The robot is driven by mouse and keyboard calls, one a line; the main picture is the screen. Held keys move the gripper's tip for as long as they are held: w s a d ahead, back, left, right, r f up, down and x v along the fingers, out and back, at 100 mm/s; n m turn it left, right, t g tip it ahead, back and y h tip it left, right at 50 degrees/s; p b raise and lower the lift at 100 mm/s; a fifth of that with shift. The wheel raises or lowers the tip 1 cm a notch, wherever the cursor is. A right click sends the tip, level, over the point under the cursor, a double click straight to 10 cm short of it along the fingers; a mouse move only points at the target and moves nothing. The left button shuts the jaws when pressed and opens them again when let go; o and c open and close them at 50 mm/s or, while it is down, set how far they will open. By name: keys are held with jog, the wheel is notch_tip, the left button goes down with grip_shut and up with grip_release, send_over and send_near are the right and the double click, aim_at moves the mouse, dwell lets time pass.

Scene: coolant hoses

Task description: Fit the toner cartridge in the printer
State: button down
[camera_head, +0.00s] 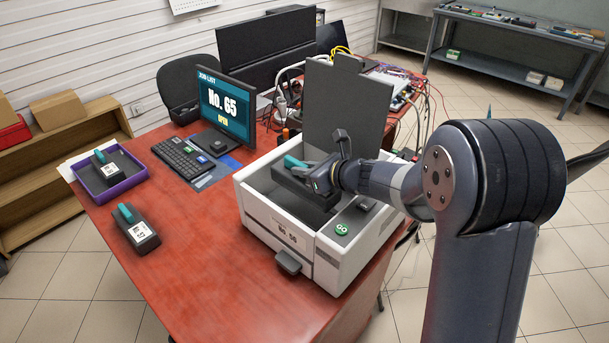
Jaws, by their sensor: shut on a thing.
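The printer (262,212), a white box with its grey lid (345,105) standing open, sits on the red desk. A dark toner cartridge with a teal handle (294,162) is at the printer's open bay. My gripper (318,181) reaches in from the right and is shut on this cartridge. The cartridge's underside is hidden, so I cannot tell whether it is seated. A second dark cartridge (141,236) with a teal handle and white label lies on the desk at left. A third (108,170) lies in a purple tray (134,182).
A monitor (226,106) reads "JOB LIST No. 65 OPEN", with a keyboard (184,157) before it. The printer has a small label, a front latch (288,262) and a green button (342,229). Tangled cables lie behind it.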

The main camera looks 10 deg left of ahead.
jog(key=shift+f, duration=0.7)
jog(key=shift+f+b, duration=0.4)
jog(key=shift+b, duration=0.05)
jog(key=shift+f+b, duration=0.25)
jog(key=shift+b, duration=0.05)
jog(key=c, duration=1.4)
grip_release()
jog(key=shift+o, duration=0.2)
jog(key=shift+r+p, duration=0.45)
jog(key=shift+p, duration=0.1)
jog(key=v, duration=1.2)
jog(key=shift+r, duration=0.2)
